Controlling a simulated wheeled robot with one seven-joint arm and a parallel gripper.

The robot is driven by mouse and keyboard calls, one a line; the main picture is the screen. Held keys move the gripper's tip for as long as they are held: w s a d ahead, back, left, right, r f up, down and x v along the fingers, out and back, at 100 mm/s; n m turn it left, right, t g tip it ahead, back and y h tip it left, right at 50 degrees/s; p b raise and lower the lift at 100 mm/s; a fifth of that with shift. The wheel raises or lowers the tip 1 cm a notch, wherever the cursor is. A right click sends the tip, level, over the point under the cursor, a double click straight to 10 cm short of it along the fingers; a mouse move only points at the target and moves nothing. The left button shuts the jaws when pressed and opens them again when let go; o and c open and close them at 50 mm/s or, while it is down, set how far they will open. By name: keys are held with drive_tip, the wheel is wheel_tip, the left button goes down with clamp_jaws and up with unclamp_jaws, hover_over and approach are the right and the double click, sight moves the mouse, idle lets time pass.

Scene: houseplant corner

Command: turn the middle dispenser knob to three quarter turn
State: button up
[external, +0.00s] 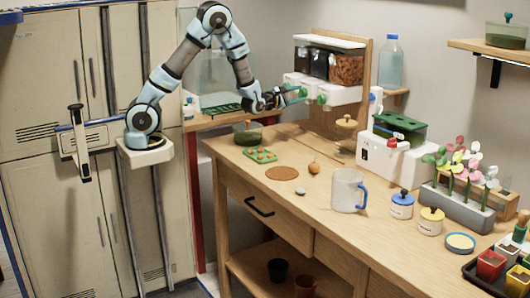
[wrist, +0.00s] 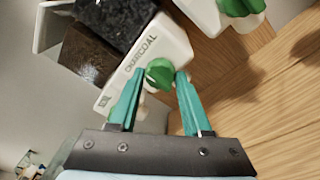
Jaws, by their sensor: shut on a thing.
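The dispenser (external: 338,94) is a white unit on a wooden back board, with clear bins of dark and orange-brown contents and green knobs along its front. In the wrist view, a green knob (wrist: 160,72) sits on the white front labelled CHARCOAL, under a bin of black grains. My gripper (wrist: 160,78) has its two teal fingers on either side of this knob and is shut on it. In the external view, my gripper (external: 297,92) reaches the dispenser from the left and partly hides the knobs. Another green knob (wrist: 240,5) shows beside the held one. The knob's turn angle is unclear.
A bottle (external: 390,65) stands on a small shelf to the right. The space around my forearm looks clear.

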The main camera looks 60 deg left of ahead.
clamp_jaws()
drive_tip(key=shift+f+b, duration=0.15)
drive_tip(key=shift+b, duration=0.25)
